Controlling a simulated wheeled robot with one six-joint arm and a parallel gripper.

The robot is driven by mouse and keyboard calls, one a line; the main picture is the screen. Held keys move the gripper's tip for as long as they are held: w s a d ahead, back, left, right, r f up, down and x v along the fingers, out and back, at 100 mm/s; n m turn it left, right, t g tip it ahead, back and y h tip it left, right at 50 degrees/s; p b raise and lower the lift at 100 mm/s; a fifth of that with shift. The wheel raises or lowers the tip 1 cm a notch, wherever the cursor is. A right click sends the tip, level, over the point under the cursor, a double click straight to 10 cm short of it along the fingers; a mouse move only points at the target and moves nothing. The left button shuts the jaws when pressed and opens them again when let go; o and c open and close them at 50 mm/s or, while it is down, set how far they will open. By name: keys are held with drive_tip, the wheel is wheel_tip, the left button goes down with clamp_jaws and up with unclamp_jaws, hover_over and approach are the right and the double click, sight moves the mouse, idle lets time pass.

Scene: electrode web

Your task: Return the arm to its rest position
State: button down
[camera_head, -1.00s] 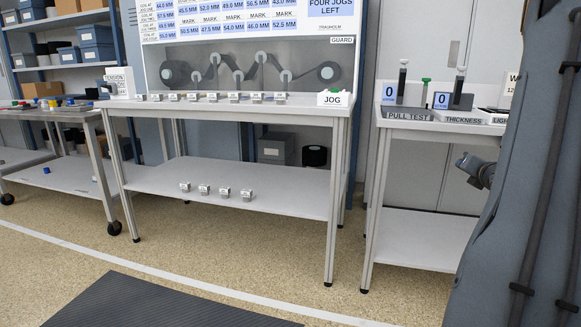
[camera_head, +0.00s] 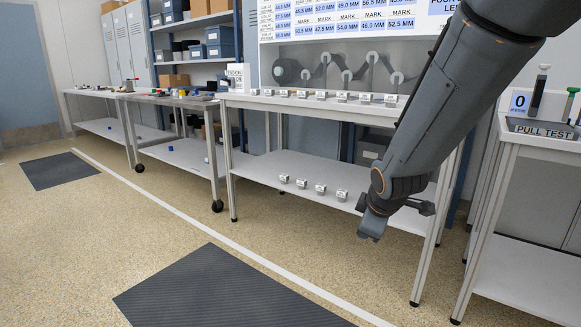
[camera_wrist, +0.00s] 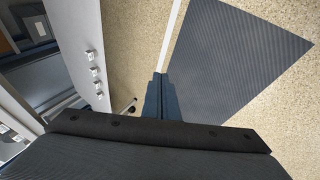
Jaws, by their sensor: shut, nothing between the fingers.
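My arm hangs down across the right half of the head view, its lower end in front of the web table (camera_head: 300,172). My gripper (camera_head: 371,228) is at that lower end, small and partly turned away from the head camera. In the wrist view my gripper (camera_wrist: 160,80) points over the floor beside the dark mat (camera_wrist: 235,60). Its fingers look shut with nothing between them. My gripper is apart from the tables and the blocks.
Several small silver blocks (camera_head: 320,188) lie on the lower shelf, and more stand along the web table's top edge. The pull test bench (camera_head: 540,140) is at the right. A dark mat (camera_head: 220,290) and open floor (camera_head: 120,225) lie in front.

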drive_tip(key=s+a+f+m+g+y, duration=0.1)
drive_tip(key=s+a+m+g, duration=0.1)
drive_tip(key=s+a, duration=0.6)
drive_tip(key=s+a+f+m+g, duration=0.1)
drive_tip(key=s+a+f+g, duration=0.1)
drive_tip(key=s+a, duration=0.5)
drive_tip(key=s+a+m+g, duration=0.1)
drive_tip(key=s+a+g, duration=0.15)
drive_tip(key=s, duration=0.55)
drive_tip(key=s+a+m+g, duration=0.1)
drive_tip(key=s+a+m, duration=0.15)
drive_tip(key=s, duration=0.65)
drive_tip(key=d+r+m+p, duration=0.3)
drive_tip(key=d+r+p, duration=0.7)
drive_tip(key=r+p, duration=0.3)
drive_tip(key=d+r+m+h+p, duration=0.1)
drive_tip(key=d+r+m+p, duration=0.2)
drive_tip(key=d+r+p, duration=0.7)
wheel_tip(320, 180, up, 4)
drive_tip(key=p, duration=0.5)
drive_tip(key=shift+w+f+p, duration=0.2)
drive_tip(key=shift+w+p, duration=0.05)
drive_tip(key=shift+p, duration=0.15)
drive_tip(key=shift+d+t, duration=0.15)
drive_tip(key=shift+t, duration=0.1)
